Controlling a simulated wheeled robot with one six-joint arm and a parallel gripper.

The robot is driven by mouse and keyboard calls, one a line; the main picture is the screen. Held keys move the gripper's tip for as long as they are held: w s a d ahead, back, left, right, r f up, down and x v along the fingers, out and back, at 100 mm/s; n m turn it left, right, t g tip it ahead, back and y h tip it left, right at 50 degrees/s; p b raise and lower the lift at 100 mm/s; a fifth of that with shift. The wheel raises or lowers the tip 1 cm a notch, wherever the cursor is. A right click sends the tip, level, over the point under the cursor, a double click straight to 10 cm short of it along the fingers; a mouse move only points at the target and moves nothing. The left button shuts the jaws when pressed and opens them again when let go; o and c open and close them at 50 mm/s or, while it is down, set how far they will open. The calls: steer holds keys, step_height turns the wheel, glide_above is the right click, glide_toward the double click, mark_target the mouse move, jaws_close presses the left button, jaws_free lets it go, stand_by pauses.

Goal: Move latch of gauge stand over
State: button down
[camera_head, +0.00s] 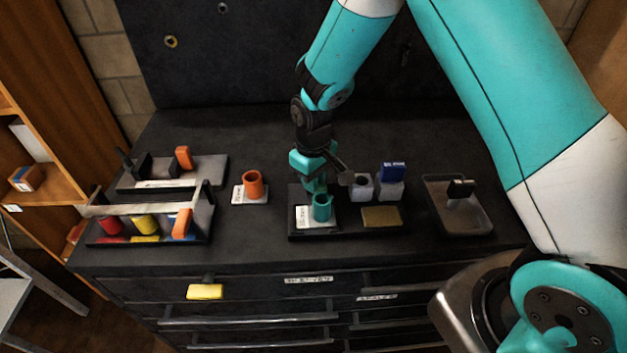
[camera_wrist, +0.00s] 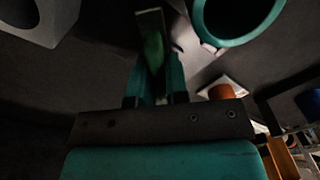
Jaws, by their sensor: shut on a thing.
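The gauge stand (camera_head: 345,231) seems to be the dark base in the middle of the worktop, with a teal cup (camera_head: 321,207), a white label and a tan pad on it. My gripper (camera_head: 315,187) points down over its back part, just behind the teal cup. In the wrist view my gripper (camera_wrist: 155,75) is shut on a narrow green piece (camera_wrist: 153,50), which seems to be the latch. The teal cup's rim (camera_wrist: 238,22) is close beside the fingers there. My gripper hides the latch's base in the head view.
A grey holder (camera_head: 361,187) and a blue block (camera_head: 392,172) stand right of my gripper. An orange cup (camera_head: 253,184) is to the left, and a shallow tray (camera_head: 458,216) to the right. A caddy (camera_head: 150,232) stands at front left. The back worktop is clear.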

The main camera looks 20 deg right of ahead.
steer(key=n, duration=0.4)
steer(key=shift+a+n, duration=0.1)
steer(key=shift+n, duration=0.2)
steer(key=n+b, duration=0.1)
steer(key=n, duration=0.3)
steer(key=shift+w, duration=0.1)
steer(key=shift+r+n, duration=0.1)
steer(key=shift+n, duration=0.2)
steer(key=c, duration=1.1)
jaws_free()
step_height(320, 180, up, 17)
steer(key=shift+r+b, duration=0.2)
steer(key=shift+b, duration=0.9)
steer(key=s+a+r+m+y, duration=0.1)
steer(key=s+m, duration=0.1)
steer(key=s, duration=0.6)
steer(key=s+a+r+m+y, duration=0.1)
steer(key=s+a+m, duration=0.1)
steer(key=s, duration=0.6)
steer(key=s+a+r+m+y, duration=0.1)
steer(key=s+m+y, duration=0.1)
steer(key=s, duration=0.7)
steer(key=shift+a+r+m, duration=0.15)
steer(key=shift+a+m, duration=0.1)
steer(key=shift+m, duration=0.55)
